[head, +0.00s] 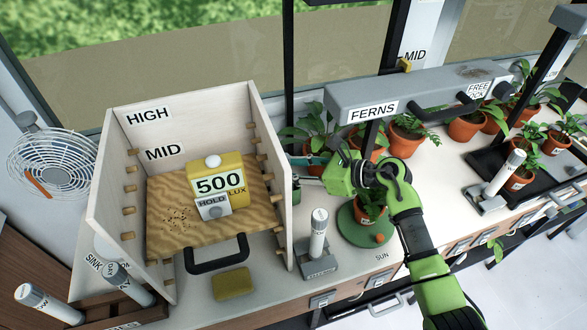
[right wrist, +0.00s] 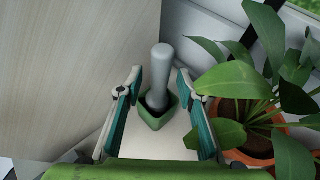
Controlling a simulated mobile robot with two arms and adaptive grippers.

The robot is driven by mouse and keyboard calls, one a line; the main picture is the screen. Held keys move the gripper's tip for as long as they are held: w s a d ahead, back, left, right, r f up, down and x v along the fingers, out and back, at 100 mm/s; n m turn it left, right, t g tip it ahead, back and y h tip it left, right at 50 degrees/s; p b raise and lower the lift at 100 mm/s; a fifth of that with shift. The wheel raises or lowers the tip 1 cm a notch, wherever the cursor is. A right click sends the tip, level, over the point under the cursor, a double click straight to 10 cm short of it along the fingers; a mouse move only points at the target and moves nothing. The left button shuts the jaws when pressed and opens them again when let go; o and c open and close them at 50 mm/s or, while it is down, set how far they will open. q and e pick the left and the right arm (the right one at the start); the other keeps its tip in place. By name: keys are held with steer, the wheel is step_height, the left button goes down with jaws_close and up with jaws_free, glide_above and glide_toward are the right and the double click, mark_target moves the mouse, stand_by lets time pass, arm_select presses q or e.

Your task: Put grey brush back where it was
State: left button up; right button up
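The grey brush (right wrist: 162,75) shows in the right wrist view as a smooth grey handle standing in a small dark green square cup (right wrist: 150,120). Its lower end is hidden inside the cup. My right gripper (right wrist: 160,80) is open, with one teal finger on each side of the handle and gaps between. In the head view my right gripper (head: 308,163) reaches left beside the box's right wall, above the partly visible green cup (head: 296,192). I cannot make out the brush clearly there. My left gripper is not in view.
A wooden box (head: 272,215) with a sand-covered shelf and yellow lux meter (head: 219,178) stands left of the cup. A potted fern (head: 312,132) stands close on the right. A white-handled tool (head: 318,235) and a green turntable (head: 358,232) stand in front. A grey lamp bar (head: 420,95) hangs above.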

steer(key=shift+r, duration=0.15)
steer(key=b+v, duration=0.2)
steer(key=v, duration=1)
steer(key=shift+a, duration=0.1)
